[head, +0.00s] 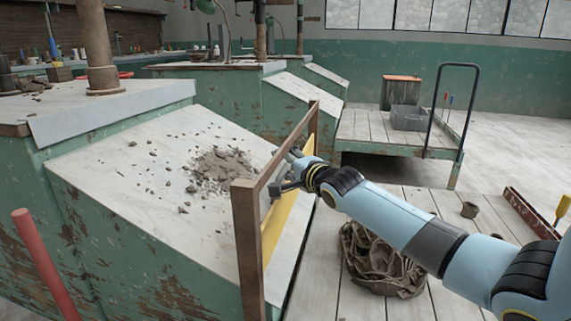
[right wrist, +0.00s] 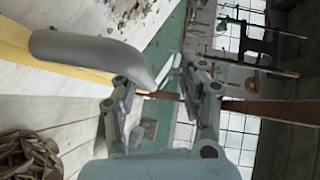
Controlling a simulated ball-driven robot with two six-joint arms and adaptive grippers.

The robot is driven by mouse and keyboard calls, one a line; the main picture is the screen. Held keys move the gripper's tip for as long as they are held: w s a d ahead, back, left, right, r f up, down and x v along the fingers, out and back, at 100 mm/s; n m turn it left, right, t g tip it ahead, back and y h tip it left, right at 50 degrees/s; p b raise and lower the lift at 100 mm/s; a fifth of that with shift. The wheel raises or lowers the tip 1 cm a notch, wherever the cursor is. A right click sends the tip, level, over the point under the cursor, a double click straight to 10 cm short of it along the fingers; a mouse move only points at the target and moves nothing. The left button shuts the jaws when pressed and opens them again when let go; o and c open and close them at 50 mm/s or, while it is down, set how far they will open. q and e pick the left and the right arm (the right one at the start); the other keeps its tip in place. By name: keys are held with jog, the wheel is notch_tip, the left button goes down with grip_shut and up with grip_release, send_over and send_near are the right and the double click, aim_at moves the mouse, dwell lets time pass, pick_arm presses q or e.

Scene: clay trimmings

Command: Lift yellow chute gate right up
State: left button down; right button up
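The yellow chute gate (head: 279,231) stands in a brown frame (head: 248,234) at the lower end of the sloping chute (head: 116,185). In the right wrist view, the gate (right wrist: 38,51) carries a rounded grey handle (right wrist: 95,50). My right gripper (head: 287,178) is at the gate's face. Its two fingers (right wrist: 160,88) are apart in the right wrist view, with the handle's end showing between them, close to the left finger. I cannot tell whether they touch it. My left gripper is not in view.
Clay trimmings (head: 222,167) lie on the chute above the gate. A crumpled sack (head: 378,262) sits on the planks below my right arm. A cart (head: 371,128) with a grey bin (head: 408,118) stands behind. A red bar (head: 45,265) rises at the left.

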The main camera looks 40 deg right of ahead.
jog(key=shift+r, duration=0.25)
jog(key=s, duration=0.8)
jog(key=shift+a+r, duration=0.35)
jog(key=shift+f, duration=0.1)
